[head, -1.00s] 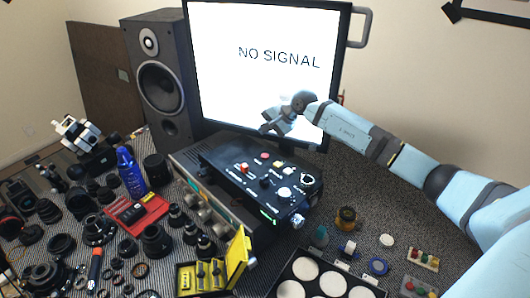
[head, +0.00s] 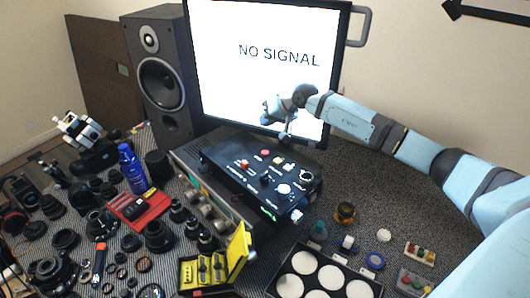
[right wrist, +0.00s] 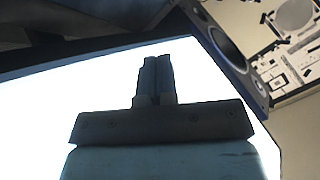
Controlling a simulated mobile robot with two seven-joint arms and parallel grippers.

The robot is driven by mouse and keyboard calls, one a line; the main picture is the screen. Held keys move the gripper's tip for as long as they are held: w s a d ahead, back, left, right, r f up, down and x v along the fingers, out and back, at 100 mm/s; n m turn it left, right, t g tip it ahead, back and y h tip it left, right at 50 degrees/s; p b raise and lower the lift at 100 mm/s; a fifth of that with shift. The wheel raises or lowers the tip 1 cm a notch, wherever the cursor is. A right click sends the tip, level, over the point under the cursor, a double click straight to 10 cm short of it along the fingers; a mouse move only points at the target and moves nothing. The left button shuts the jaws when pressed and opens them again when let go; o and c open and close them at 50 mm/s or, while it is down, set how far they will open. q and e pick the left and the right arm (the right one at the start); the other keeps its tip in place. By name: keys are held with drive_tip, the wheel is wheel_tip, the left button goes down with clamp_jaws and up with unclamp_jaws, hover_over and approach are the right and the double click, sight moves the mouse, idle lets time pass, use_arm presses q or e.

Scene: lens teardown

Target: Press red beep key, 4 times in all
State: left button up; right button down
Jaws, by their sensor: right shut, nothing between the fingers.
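A black control box (head: 235,172) sits on top of a grey unit, with several keys and knobs on its upper face. Two red controls show: one near the back edge (head: 265,152) and one further left (head: 243,164). Their labels are too small to read, so I cannot tell which is the beep key. My right gripper (head: 284,136) is shut and empty. It hangs in front of the monitor, above the box's back edge, apart from the red controls. In the right wrist view its fingers (right wrist: 157,78) are together against the bright screen. My left gripper is not in view.
The monitor (head: 225,75) reading NO SIGNAL stands behind the box, a speaker (head: 160,85) to its left. Lens parts, a blue bottle (head: 131,170), a red tray (head: 152,207) and a yellow case (head: 238,255) crowd the left. A tray of white discs (head: 275,272) lies in front.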

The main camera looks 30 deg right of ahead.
hover_over(266, 151)
wheel_tip(266, 151, down, 6)
drive_tip(key=shift+s+r, duration=0.1)
drive_tip(key=shift+r, duration=0.05)
wheel_tip(266, 151, down, 3)
drive_tip(key=b, duration=0.3)
idle(0.4)
idle(1.5)
drive_tip(key=shift+f+b, duration=0.4)
drive_tip(key=shift+b, duration=0.5)
